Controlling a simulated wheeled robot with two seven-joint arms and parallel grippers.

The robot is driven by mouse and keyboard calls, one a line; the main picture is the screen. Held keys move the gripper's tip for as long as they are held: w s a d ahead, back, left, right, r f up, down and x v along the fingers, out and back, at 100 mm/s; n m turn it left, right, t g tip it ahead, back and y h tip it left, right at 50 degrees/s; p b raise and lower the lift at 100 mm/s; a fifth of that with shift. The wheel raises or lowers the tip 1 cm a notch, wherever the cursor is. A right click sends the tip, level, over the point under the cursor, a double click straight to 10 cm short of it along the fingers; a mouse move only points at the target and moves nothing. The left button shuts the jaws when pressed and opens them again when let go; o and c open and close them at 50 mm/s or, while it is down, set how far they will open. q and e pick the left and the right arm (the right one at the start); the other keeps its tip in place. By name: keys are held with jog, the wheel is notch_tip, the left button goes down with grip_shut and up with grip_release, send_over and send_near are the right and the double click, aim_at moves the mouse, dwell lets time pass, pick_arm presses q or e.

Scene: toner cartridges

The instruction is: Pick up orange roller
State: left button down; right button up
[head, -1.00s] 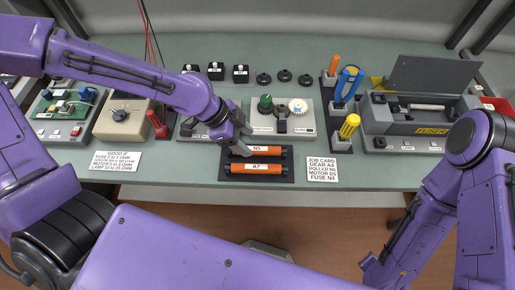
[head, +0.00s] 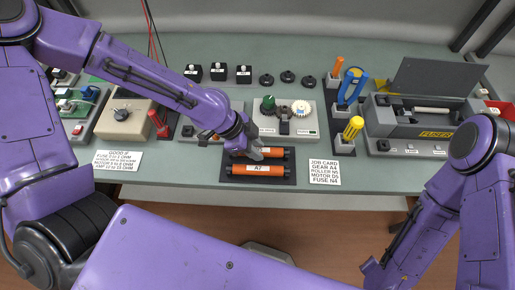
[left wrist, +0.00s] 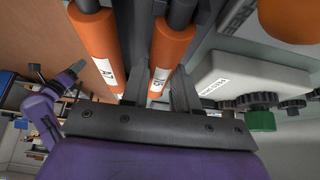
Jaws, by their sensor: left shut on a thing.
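Two orange rollers with dark ends lie side by side on a dark mat (head: 287,183). The near roller, labelled A7 (head: 262,170), lies free; it also shows in the left wrist view (left wrist: 95,38). The far roller (head: 276,153) is partly hidden by my left gripper (head: 256,154) in the head view. My left gripper is shut on this far roller, whose label looks like N5 in the left wrist view (left wrist: 168,50). I cannot tell whether it is clear of the mat. My right arm is at the right; its gripper is not clearly visible.
A gear tester (head: 299,130) stands just behind the rollers. A job card (head: 324,171) lies to their right, and a tool stand with a yellow-handled tool (head: 353,128) is beyond it. A fuser unit (head: 423,115) stands farther right. The table's front edge is close in front.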

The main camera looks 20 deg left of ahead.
aim_at(263, 149)
pick_arm(q)
notch_tip(263, 149, up, 3)
jog(key=shift+r+p, duration=0.1)
jog(key=shift+p, duration=0.25)
jog(key=s+d+r+b, duration=0.4)
jog(key=s+d+r, duration=0.5)
jog(key=s+d, duration=0.1)
jog(key=shift+r, duration=0.4)
jog(key=shift+w, duration=0.1)
